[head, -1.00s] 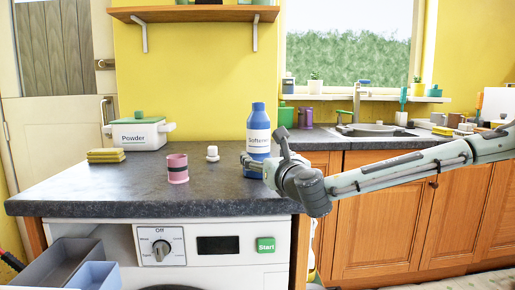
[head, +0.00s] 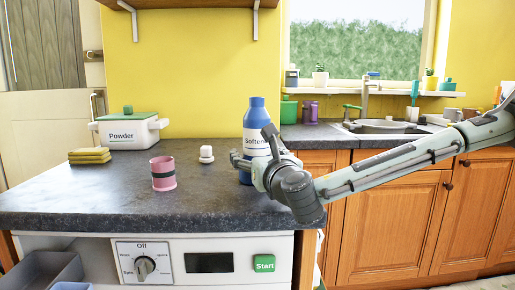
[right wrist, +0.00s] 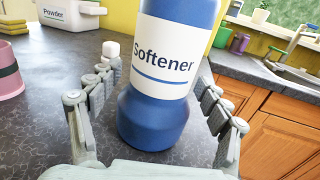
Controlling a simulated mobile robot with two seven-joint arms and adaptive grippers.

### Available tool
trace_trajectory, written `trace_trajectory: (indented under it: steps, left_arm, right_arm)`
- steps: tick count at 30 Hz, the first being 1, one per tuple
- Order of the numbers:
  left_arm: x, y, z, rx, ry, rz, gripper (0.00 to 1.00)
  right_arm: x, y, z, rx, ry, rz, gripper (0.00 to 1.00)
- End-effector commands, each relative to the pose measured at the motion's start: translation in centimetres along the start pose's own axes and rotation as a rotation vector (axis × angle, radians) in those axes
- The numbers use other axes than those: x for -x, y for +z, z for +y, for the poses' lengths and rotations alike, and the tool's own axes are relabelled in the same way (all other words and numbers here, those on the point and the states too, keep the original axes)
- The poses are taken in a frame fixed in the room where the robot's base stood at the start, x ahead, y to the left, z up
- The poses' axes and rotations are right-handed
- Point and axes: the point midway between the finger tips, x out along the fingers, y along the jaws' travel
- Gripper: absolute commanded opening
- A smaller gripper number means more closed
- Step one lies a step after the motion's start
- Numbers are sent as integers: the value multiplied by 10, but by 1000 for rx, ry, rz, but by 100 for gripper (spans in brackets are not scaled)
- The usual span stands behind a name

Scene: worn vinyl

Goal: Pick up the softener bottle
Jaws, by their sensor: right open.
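The blue softener bottle (head: 257,118) with a white label stands upright on the dark worktop (head: 110,190), near its right end. My right gripper (head: 253,160) is open at the bottle, with its body in front of the lower part. In the right wrist view the bottle (right wrist: 165,65) stands between the two spread fingers of the right gripper (right wrist: 155,115), with gaps showing on both sides near its base. The bottle's top is cut off there. My left gripper is not in view.
A pink cup (head: 163,174) and a small white cap (head: 206,154) stand left of the bottle. A Powder box (head: 128,132) and yellow sponges (head: 89,155) are further left. A washing machine (head: 205,263) sits below, a sink (head: 385,127) at right. The worktop's front middle is clear.

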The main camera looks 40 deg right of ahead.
Motion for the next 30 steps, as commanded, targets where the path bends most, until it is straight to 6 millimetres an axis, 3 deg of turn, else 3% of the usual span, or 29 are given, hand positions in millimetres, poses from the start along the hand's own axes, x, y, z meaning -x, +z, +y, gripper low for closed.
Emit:
trace_trajectory:
  steps: [11, 27, 30]
  left_arm:
    - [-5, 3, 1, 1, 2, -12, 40]
    - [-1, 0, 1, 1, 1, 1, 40]
    - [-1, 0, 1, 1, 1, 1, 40]
  right_arm:
    - [2, 0, 2, 0, -1, 0, 76]
    - [1, -1, 2, 0, -1, 2, 9]
    - [1, -1, 1, 0, -1, 3, 6]
